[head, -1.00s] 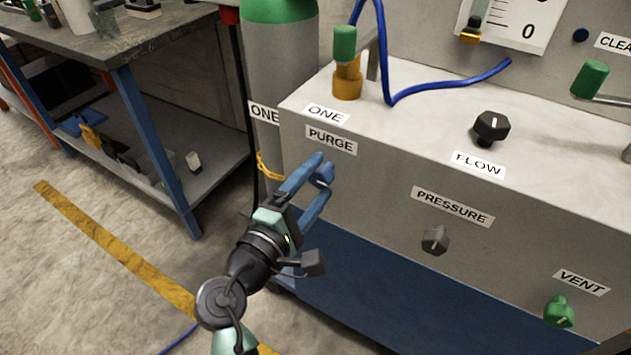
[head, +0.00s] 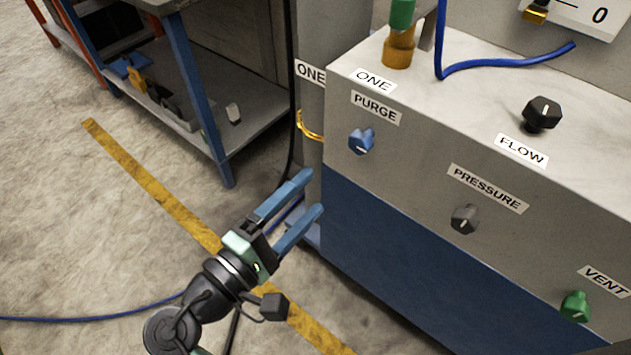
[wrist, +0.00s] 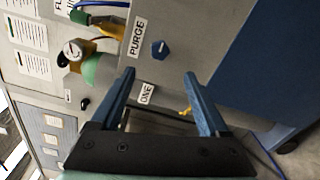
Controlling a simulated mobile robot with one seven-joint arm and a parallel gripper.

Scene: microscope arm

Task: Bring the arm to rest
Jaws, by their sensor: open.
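My gripper (head: 307,196) is open and empty, with two blue fingers apart. In the head view it is in the air to the left of the grey control box (head: 420,175), below the blue PURGE knob (head: 361,141). The fingers point up and to the right, clear of the knob. In the wrist view the fingers of my gripper (wrist: 160,80) stand wide apart, and the PURGE knob (wrist: 160,49) shows beyond them with nothing gripping it.
The box carries a black FLOW knob (head: 541,113), a grey PRESSURE knob (head: 465,218) and a green VENT knob (head: 576,306). A blue-legged workbench (head: 205,95) stands at the upper left. A yellow floor line (head: 150,186) crosses open floor; a blue hose (head: 90,314) lies at lower left.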

